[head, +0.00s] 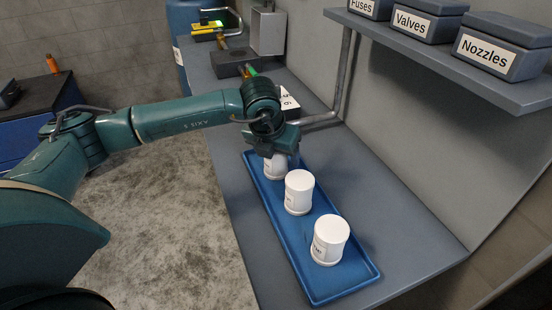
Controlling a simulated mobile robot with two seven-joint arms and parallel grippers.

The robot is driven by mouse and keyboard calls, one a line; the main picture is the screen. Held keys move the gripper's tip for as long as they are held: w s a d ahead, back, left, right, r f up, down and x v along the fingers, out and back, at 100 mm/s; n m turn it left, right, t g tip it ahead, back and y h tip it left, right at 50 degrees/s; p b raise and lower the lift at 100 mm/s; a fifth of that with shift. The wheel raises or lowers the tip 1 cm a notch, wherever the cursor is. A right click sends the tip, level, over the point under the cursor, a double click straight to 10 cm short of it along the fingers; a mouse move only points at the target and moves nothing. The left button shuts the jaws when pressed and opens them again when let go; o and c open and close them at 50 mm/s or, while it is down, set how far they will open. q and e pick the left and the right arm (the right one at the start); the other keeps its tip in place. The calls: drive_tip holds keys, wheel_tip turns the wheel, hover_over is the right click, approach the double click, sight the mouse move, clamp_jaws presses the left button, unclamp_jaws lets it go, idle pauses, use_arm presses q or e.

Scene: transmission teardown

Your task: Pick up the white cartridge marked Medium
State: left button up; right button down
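Three white cartridges stand upright in a row in a long blue tray (357,282) on the bench. The far cartridge (274,170) is directly under my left gripper (280,150), which hides its top. The middle cartridge (299,190) and the near cartridge (330,239) stand clear of the gripper. Each has a label facing left, too small and angled to read, so I cannot tell which is marked Medium. My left gripper points down; its fingers are hard to make out, and I cannot tell whether it touches the far cartridge. My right gripper is out of view.
A shelf (440,60) with dark boxes labelled Valves (419,22), Nozzles (500,45) and Fuses overhangs the bench at right. A dark block (232,62) lies at the back. The bench right of the tray is clear.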

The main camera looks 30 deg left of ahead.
use_arm(q)
drive_tip(key=c, duration=0.9)
